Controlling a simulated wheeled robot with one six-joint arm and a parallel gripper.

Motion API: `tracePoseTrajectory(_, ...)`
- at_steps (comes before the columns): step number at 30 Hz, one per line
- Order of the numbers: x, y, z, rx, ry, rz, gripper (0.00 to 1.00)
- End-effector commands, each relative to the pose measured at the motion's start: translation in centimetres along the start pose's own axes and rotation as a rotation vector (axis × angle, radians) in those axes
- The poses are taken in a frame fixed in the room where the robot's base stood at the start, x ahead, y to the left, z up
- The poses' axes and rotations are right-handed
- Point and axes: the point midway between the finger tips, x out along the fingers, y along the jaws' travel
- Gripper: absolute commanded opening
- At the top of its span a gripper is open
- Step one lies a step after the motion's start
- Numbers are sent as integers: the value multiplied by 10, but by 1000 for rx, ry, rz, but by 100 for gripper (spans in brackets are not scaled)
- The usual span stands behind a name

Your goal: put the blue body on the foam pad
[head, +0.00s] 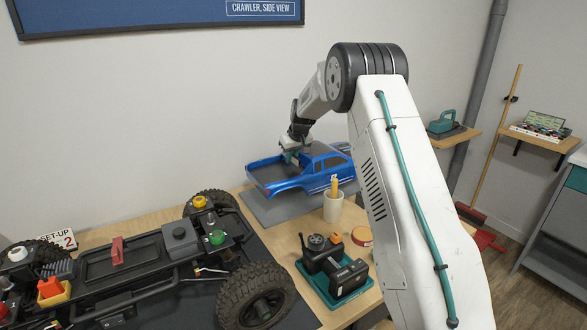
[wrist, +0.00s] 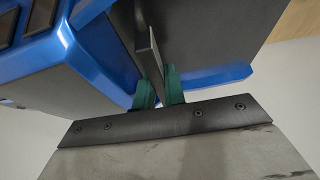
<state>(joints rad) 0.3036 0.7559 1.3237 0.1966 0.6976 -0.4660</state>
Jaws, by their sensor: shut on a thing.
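The blue body (head: 310,172) is a pickup-truck shell with an open bed at its left end. It is roughly level over the grey foam pad (head: 262,211) at the back of the bench. I cannot tell whether it rests on the pad or hangs just above it. My gripper (head: 291,156) reaches down into the bed. In the wrist view its green fingertips (wrist: 160,88) are shut on a thin dark upright plate in the bed of the blue body (wrist: 95,70). The body's underside and most of the pad under it are hidden.
A black crawler chassis (head: 140,262) with big tyres fills the left front. A white cup with yellow sticks (head: 333,208) stands close in front of the pad. My arm covers the right.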

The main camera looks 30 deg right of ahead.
Motion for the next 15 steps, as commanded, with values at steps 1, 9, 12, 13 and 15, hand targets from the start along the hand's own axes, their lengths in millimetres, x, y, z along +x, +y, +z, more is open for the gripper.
tracePoseTrajectory(1,7,0,3,0,-1,0,0)
tracePoseTrajectory(9,37,0,16,-1,1,1,0)
tracePoseTrajectory(12,37,0,15,-1,1,1,0)
tracePoseTrajectory(13,37,0,15,-1,1,1,0)
tracePoseTrajectory(15,37,0,16,0,1,1,0)
